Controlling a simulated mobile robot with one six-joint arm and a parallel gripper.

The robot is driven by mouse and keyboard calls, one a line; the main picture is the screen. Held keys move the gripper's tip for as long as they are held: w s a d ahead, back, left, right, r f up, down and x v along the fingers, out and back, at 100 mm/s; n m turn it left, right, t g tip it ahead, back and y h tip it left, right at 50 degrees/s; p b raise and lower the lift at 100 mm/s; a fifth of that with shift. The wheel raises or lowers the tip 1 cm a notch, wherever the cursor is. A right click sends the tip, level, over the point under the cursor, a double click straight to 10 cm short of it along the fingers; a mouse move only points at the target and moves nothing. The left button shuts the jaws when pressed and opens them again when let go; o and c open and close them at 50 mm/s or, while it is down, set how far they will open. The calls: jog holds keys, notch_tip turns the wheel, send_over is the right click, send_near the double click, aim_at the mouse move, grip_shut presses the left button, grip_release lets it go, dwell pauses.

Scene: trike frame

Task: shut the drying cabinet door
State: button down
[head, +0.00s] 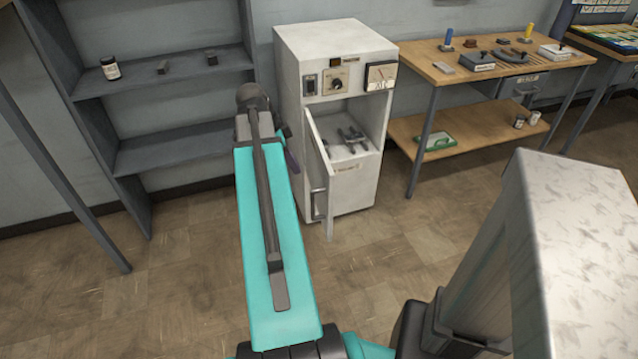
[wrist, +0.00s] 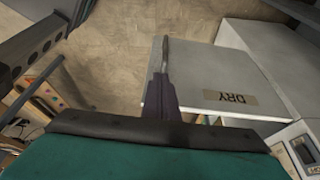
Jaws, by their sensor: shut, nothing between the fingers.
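The white drying cabinet (head: 290,100) stands against the wall in the head view. Its door (head: 317,170) is hinged at the left of the opening and stands wide open, swung out towards me, with a handle (head: 318,202) low on it. In the wrist view, a white panel lettered DRY, which looks like the door's outer face (wrist: 195,75), lies right of my gripper (wrist: 164,78). The purple fingers are shut and empty, close by the panel's edge; I cannot tell whether they touch it. In the head view my arm hides most of the gripper, left of the door.
Dark tools lie on the cabinet's inner shelf (head: 360,150). A grey shelf unit (head: 185,85) stands to the left, close to my arm. A wooden workbench (head: 470,75) with tools stands to the right. The floor (head: 370,250) before the cabinet is clear.

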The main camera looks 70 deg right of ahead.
jog(key=shift+f, duration=0.1)
dwell(0.3)
jog(key=s+d+f+p, duration=0.1)
jog(key=s+d+f, duration=0.3)
jog(key=f, duration=0.5)
jog(key=shift+s, duration=1.25)
jog(key=shift+s+d, duration=0.1)
